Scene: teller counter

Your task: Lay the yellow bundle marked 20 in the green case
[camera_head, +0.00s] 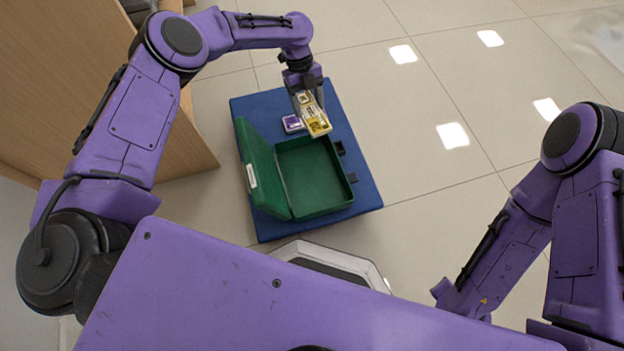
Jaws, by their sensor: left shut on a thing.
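The yellow bundle (317,125) has a white band and dark marks that look like 20. My left gripper (310,106) is shut on it and holds it by the far edge of the green case (318,215). The case lies open on a blue mat, its lid (262,172) tilted up on the left side. The inside of the case looks empty. My right arm comes in at the right, but its gripper is not in view.
A purple bundle (292,124) lies on the blue mat (362,205) beyond the case, left of the yellow one. Another small yellowish piece (304,98) shows by the gripper fingers. A wooden panel (60,90) stands at the left.

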